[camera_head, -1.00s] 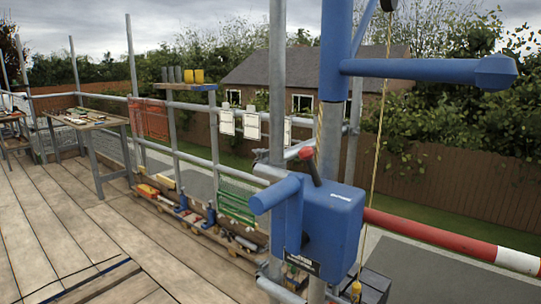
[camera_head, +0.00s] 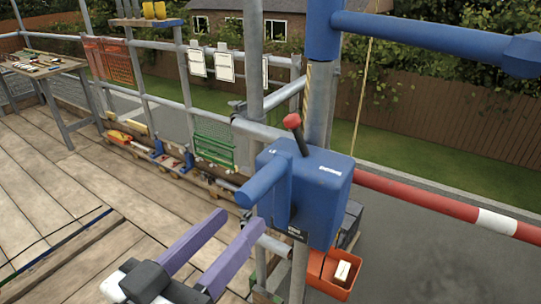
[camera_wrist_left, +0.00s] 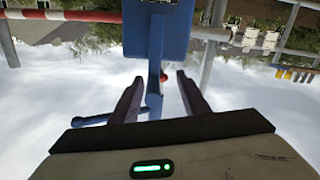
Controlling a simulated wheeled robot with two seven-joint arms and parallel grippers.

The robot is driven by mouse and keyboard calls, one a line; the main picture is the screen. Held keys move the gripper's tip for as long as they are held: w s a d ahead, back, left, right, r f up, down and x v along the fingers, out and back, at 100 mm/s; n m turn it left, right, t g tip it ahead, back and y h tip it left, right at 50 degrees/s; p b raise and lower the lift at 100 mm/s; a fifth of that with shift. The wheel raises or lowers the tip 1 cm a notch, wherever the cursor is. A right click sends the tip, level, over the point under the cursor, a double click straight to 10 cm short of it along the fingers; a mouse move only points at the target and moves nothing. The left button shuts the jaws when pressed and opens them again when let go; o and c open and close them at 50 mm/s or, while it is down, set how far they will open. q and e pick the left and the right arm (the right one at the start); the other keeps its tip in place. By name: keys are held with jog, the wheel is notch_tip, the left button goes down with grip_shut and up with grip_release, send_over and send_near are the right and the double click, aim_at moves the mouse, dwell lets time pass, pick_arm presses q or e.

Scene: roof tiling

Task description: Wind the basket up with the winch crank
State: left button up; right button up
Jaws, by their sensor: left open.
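The blue winch (camera_head: 325,190) is fixed to a grey scaffold post. Its blue crank handle (camera_head: 262,182) points left, and a black lever with a red knob (camera_head: 293,121) stands on top. My left gripper (camera_head: 238,222) is open and empty, its purple fingers pointing at the winch from below left. In the left wrist view, which looks upside down, the crank arm (camera_wrist_left: 155,60) shows between the finger lines, apparently beyond them. The orange basket (camera_head: 318,272), holding a pale block, is low behind the post, partly hidden. My right gripper is out of view.
A rope (camera_head: 362,95) hangs from the blue hoist arm (camera_head: 440,38). A red-and-white rail (camera_head: 430,200) runs right of the winch. Scaffold posts and a green mesh (camera_head: 213,145) stand left of it. The plank deck (camera_head: 60,190) is largely clear.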

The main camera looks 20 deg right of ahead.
aim_at(237, 209)
pick_arm(q)
jog(key=r, duration=0.2)
jog(key=s+r, duration=0.1)
jog(key=shift+r+m+h, duration=0.4)
jog(key=b, duration=0.2)
jog(key=w+d+b, duration=0.1)
jog(key=b, duration=0.1)
jog(key=shift+w+d+f+g, duration=0.2)
jog(key=shift+d+f+g, duration=0.05)
jog(key=shift+d+g, duration=0.05)
jog(key=x, duration=0.4)
jog(key=r+p+x, duration=0.1)
jog(key=x, duration=0.2)
jog(key=shift+w+d+f, duration=0.15)
jog(key=shift+w+d, duration=0.15)
jog(key=shift+d, duration=0.1)
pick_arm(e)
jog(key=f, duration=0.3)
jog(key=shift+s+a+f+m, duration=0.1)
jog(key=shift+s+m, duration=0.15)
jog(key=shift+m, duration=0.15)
pick_arm(q)
grip_shut()
